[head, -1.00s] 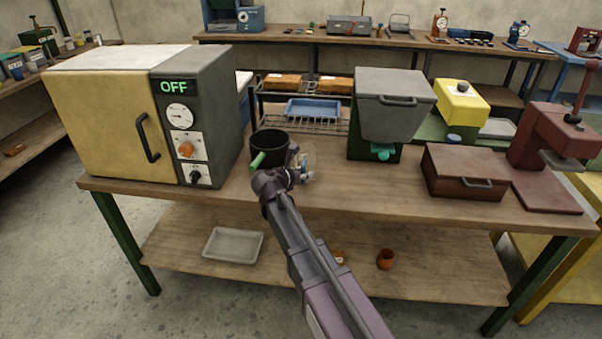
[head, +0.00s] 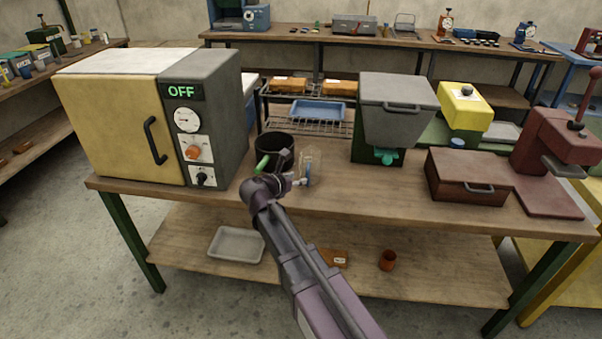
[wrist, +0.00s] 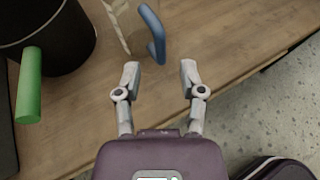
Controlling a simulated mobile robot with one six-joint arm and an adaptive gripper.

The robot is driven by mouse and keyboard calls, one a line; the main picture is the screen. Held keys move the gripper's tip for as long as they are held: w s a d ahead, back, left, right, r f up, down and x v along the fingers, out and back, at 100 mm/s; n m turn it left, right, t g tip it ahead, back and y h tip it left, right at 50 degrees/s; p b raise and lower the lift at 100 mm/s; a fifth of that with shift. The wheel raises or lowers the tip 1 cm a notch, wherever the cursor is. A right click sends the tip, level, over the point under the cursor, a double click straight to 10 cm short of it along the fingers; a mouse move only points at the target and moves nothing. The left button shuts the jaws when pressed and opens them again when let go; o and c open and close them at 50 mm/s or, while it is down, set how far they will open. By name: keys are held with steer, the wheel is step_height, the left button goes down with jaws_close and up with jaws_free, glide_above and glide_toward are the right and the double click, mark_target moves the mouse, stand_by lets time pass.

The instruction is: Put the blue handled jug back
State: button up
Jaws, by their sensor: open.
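The jug with the blue handle (head: 308,174) has a clear, see-through body and stands on the workbench (head: 350,188), right of a black pot. In the wrist view its blue handle (wrist: 153,34) stands up just beyond my fingertips, and part of its clear body (wrist: 118,22) shows at the top edge. My gripper (head: 284,183) is low over the front part of the bench, on the near side of the jug. In the wrist view my gripper (wrist: 160,78) is open, with nothing between its fingers and a gap to the handle.
The black pot (wrist: 62,38) with a green handle (wrist: 29,85) is close on the left. An oven reading OFF (head: 120,120) stands further left. A grey-hopper machine (head: 398,105) and a brown box (head: 465,178) are right. A wire rack (head: 305,127) stands behind.

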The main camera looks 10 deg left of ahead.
steer(key=p+v, duration=0.1)
steer(key=v, duration=0.4)
steer(key=shift+s+a+r+p, duration=0.1)
steer(key=shift+s+a+p, duration=0.05)
steer(key=shift+s+p, duration=0.15)
stand_by(0.5)
steer(key=s+d+f+m+g, duration=0.2)
steer(key=d+f+m+g, duration=0.15)
steer(key=d+m, duration=0.45)
steer(key=s+d+f+m+g, duration=0.25)
steer(key=d+f+m, duration=0.2)
steer(key=d, duration=0.55)
steer(key=s+d+f+m+g+y, duration=0.1)
steer(key=s+d+m+g+y, duration=0.2)
steer(key=s+d+m, duration=0.2)
steer(key=s+d+f+m+g+y, duration=0.2)
steer(key=s+d+m, duration=0.3)
steer(key=m, duration=0.7)
steer(key=shift+d+f+g+y, duration=0.35)
steer(key=shift+d+y, duration=0.55)
steer(key=shift+d, duration=0.3)
steer(key=shift+s+m, duration=0.15)
steer(key=shift+m, duration=0.1)
